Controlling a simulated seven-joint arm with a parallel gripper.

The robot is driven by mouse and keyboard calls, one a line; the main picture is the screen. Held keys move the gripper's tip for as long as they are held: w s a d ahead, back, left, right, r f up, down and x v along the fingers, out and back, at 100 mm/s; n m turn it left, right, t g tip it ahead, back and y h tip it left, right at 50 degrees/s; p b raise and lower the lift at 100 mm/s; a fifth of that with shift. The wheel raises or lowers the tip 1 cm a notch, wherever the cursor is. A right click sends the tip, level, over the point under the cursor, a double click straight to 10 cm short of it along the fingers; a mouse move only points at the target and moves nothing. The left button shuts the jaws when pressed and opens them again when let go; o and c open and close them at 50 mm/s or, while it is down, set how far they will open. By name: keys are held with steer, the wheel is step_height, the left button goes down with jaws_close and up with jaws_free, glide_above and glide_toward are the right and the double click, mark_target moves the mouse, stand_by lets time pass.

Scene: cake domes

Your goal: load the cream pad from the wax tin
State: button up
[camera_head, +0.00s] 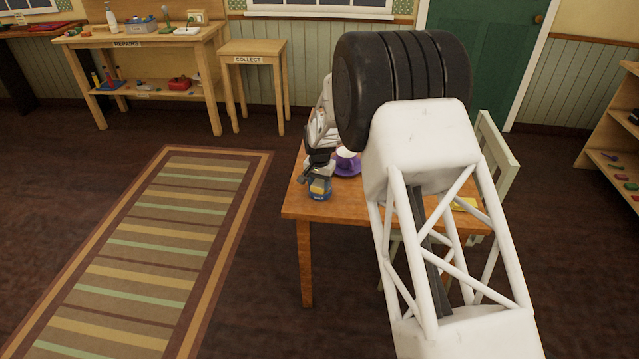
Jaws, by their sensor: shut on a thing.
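A small dark blue tin (320,195), which I take for the wax tin, stands near the left front edge of the wooden table. Its label is too small to read, and a yellowish patch shows at its top. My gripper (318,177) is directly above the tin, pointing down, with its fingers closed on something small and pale. I take this for the cream pad, but the fingers mostly hide it. I cannot tell whether it touches the tin.
A purple saucer (347,169) with a pale cup (347,156) is close behind and right of the tin. A yellow flat thing (465,204) lies at the table's right. My arm covers much of the wooden table (296,208).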

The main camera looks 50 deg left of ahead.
mark_target(320, 183)
stand_by(0.6)
steer(key=shift+r, duration=3.5)
steer(key=shift+w, duration=0.1)
